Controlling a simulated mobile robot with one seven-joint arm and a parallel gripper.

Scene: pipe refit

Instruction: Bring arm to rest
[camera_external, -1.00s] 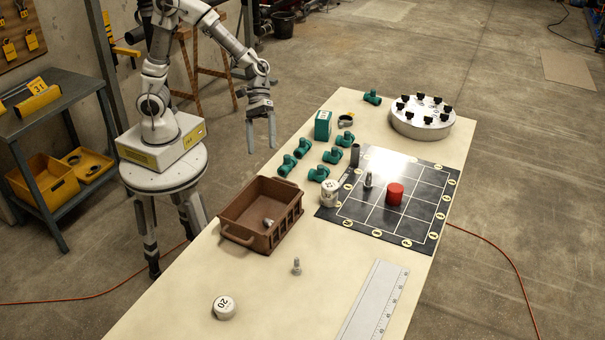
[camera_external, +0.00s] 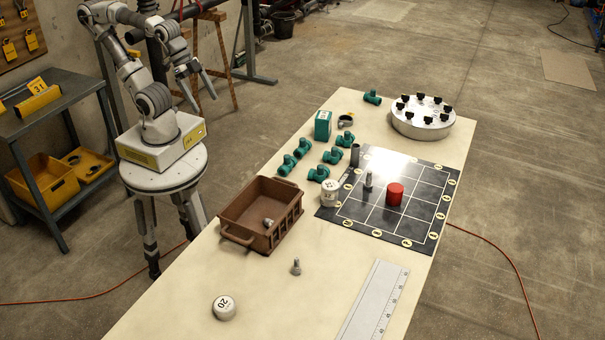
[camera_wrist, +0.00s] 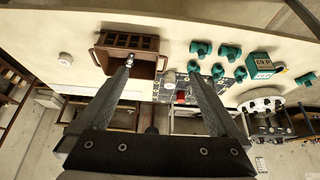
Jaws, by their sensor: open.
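My arm is folded back over its round pedestal to the left of the table in the external view. My gripper (camera_external: 202,97) hangs high beside the pedestal, clear of the table. Its two fingers are apart with nothing between them. In the wrist view my gripper (camera_wrist: 160,75) also shows both fingers spread, with the table and its objects farther off behind them.
The table (camera_external: 190,300) holds a brown crate (camera_external: 236,232) with a small metal piece inside, a black grid board (camera_external: 420,205) with a red cylinder (camera_external: 394,194), several green pipe fittings (camera_external: 318,174) and a round silver holder (camera_external: 422,128). A grey shelf (camera_external: 50,115) stands left.

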